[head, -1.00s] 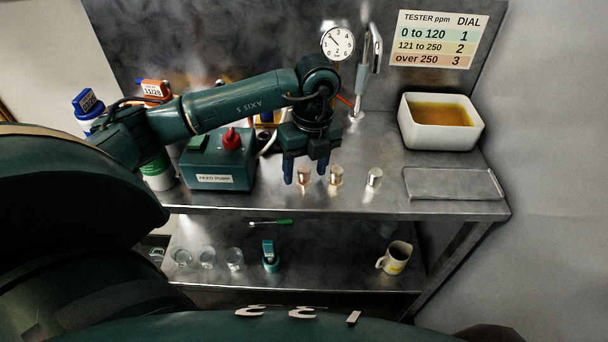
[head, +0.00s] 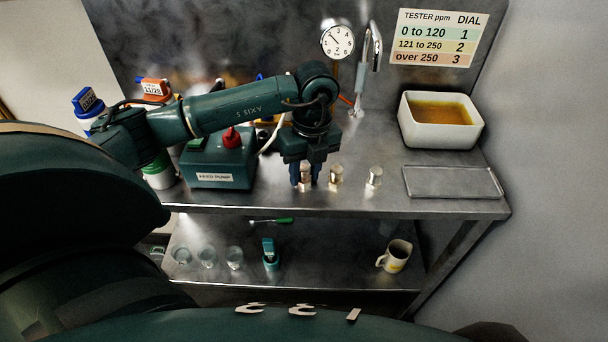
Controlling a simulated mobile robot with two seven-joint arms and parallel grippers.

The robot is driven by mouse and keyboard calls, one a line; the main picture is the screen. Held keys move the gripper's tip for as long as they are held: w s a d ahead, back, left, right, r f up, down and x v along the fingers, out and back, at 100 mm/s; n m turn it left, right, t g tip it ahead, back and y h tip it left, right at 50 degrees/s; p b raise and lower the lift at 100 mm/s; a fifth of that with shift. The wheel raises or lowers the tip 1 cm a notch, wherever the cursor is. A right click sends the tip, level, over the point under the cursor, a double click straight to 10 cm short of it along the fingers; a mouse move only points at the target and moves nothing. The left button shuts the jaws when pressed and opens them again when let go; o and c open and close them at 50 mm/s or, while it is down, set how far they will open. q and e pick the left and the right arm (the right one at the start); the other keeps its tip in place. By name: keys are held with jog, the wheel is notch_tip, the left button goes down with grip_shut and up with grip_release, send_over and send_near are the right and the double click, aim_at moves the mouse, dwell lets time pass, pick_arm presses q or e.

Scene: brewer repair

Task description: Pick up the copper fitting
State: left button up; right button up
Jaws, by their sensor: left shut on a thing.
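Three small cylindrical fittings stand in a row near the front edge of the steel bench. The leftmost, the copper fitting (head: 305,171), has a warm tint and is between the fingers of my left gripper (head: 306,180). The gripper points down and is shut on it, and the fingers partly hide it. I cannot tell whether it is clear of the bench. The middle fitting (head: 336,175) and the right, more silvery fitting (head: 374,177) stand upright, apart from the gripper. My right gripper is not in view.
The feed pump box (head: 219,160) with a red knob stands left of the gripper. A white basin (head: 441,138) of amber liquid and a flat metal tray (head: 452,196) are at right. A tap (head: 371,48) rises behind. The lower shelf holds glasses and a mug (head: 395,257).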

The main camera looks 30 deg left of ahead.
aim_at(305, 167)
pick_arm(q)
notch_tip(305, 167, up, 10)
jog(key=shift+r, duration=0.1)
dwell(0.5)
dwell(0.4)
dwell(0.6)
